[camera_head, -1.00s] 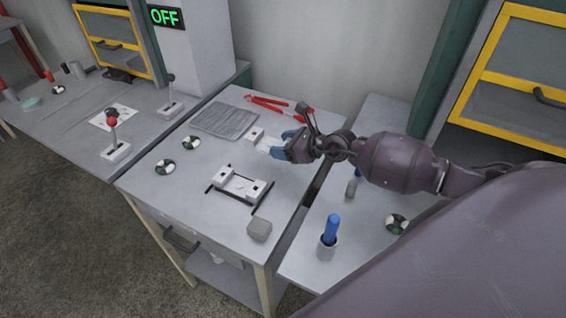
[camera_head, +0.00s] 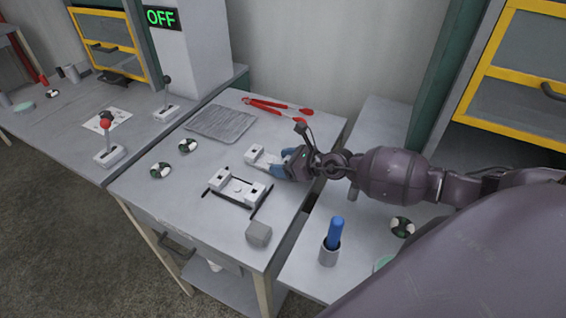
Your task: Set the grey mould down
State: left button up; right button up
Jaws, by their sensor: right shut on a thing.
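My right gripper (camera_head: 284,167) reaches in from the right over the middle table. Its blue-tipped fingers are shut on a pale grey mould (camera_head: 261,157) with a raised block at its left end. The gripper covers the mould's right end. I cannot tell whether the mould touches the tabletop or hangs just above it. A similar pale grey piece (camera_head: 240,189) with a block at each end sits between dark corner marks, just in front and to the left of the held mould. My left gripper is not in view.
A ribbed grey plate (camera_head: 221,123) and red-handled tongs (camera_head: 277,104) lie behind. Two green-and-white round pieces (camera_head: 161,169) lie at left. A blue-handled tool (camera_head: 334,232) stands in a cup on the right table.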

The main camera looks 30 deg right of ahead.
jog(key=o, duration=1.2)
jog(key=shift+f, duration=0.15)
jog(key=shift+r, duration=0.2)
jog(key=b+v, duration=0.1)
jog(key=v, duration=1.1)
jog(key=shift+f, duration=0.1)
